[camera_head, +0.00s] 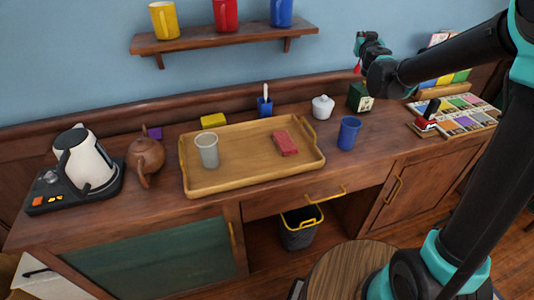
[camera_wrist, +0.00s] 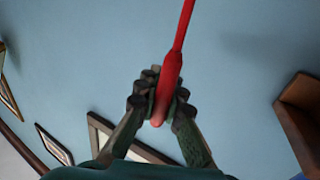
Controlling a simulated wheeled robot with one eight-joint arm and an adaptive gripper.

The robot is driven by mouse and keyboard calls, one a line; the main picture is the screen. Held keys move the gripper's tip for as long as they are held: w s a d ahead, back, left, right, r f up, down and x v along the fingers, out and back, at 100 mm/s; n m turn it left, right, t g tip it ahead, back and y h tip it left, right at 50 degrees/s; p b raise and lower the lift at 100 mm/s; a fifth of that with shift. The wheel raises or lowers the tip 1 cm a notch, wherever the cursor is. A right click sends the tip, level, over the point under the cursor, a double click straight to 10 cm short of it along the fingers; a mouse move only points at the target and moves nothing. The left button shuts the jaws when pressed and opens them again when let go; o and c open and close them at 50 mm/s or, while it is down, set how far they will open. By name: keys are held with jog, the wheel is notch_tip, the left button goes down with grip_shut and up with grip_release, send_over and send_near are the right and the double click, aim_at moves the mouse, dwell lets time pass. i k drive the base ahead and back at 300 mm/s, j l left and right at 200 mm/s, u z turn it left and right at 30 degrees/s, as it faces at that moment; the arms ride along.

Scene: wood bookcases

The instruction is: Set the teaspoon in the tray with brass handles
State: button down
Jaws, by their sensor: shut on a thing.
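My gripper (camera_head: 361,46) is raised above the back right of the counter, near the wall. In the wrist view its fingers (camera_wrist: 165,95) are shut on a slender red utensil (camera_wrist: 172,68), which looks like the teaspoon. Its thick end lies between the fingers and its thin part runs out of the top of the picture, so I see no bowl. A bit of red (camera_head: 357,69) shows below the gripper in the head view. The wooden tray with brass handles (camera_head: 236,181) lies on the counter, left of my gripper. A grey cup (camera_head: 207,151) and a red block (camera_head: 285,143) are in it.
A blue cup (camera_head: 348,133) stands right of the tray. Behind it are a blue holder (camera_head: 265,107) with a white-handled utensil, a white lidded pot (camera_head: 322,108) and a green box (camera_head: 359,97). A teapot (camera_head: 145,157) and kettle (camera_head: 88,161) stand left. A shelf (camera_head: 222,38) holds mugs.

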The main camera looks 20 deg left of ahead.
aim_at(249, 152)
jog(key=k+z, duration=0.55)
jog(key=z, duration=0.2)
jog(key=k+j+u, duration=0.25)
jog(key=k, duration=0.15)
jog(key=k+u, duration=0.15)
jog(key=u, duration=0.2)
jog(key=k+j+u, duration=0.1)
jog(key=u, duration=0.3)
